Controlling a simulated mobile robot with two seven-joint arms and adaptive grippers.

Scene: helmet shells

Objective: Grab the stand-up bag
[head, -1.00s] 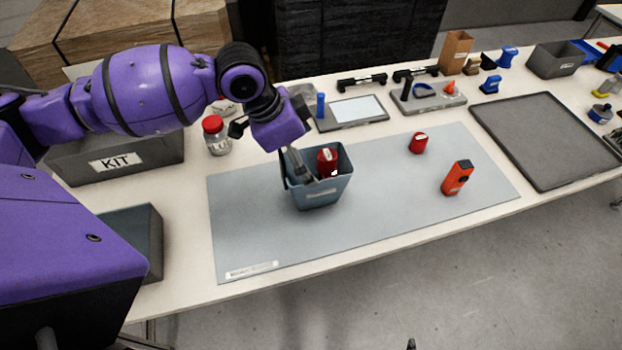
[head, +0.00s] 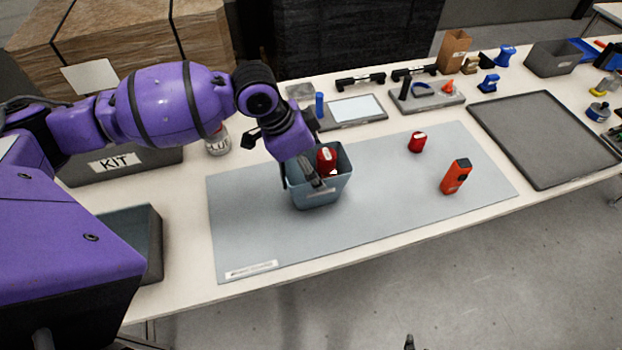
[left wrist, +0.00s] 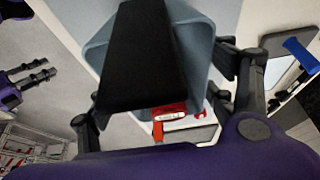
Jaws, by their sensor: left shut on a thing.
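My left gripper (head: 302,172) reaches down into a blue-grey bin (head: 322,199) on the mat. In the left wrist view a black flat-sided item (left wrist: 143,60) lies between its fingers, and the gripper is shut on it. I cannot tell for sure whether this is the stand-up bag; the head view mostly hides it behind the gripper. A red item with a white label (head: 326,160) is in the bin behind the gripper. My right gripper (left wrist: 42,72) shows at the left of the left wrist view, empty, its two fingers apart.
A red container (head: 417,142) and an orange device (head: 455,176) stand on the grey mat (head: 390,205). A grey KIT box (head: 130,165) is at left. A dark tray (head: 545,140) and an upright brown box or bag (head: 455,48) are at right. The mat's front is clear.

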